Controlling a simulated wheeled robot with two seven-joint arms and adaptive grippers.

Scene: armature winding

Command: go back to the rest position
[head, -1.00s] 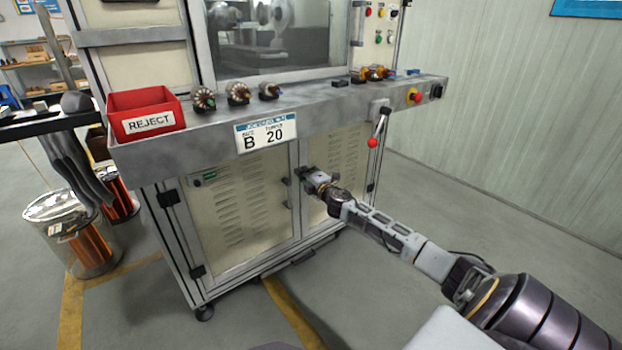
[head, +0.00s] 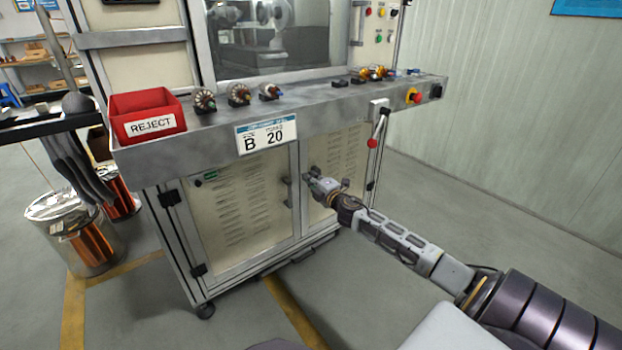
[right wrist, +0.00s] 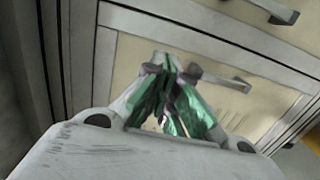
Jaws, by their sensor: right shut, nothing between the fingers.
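My right gripper (head: 309,178) reaches forward from the lower right in the head view, in front of the machine's lower doors and below the front shelf. In the right wrist view its green-padded fingers (right wrist: 170,98) are together, with nothing between them. Behind them are a cream door panel (right wrist: 135,60) and a door handle (right wrist: 228,82). I cannot tell from the picture whether the fingertips touch the door. My left gripper does not show.
The machine's shelf (head: 215,122) juts out above my right arm. It carries a red REJECT bin (head: 146,108), several armatures (head: 239,95) and a red stop button (head: 415,96). A red-knobbed lever (head: 372,143) hangs at its right. Copper wire drums (head: 85,235) stand left. The right floor is clear.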

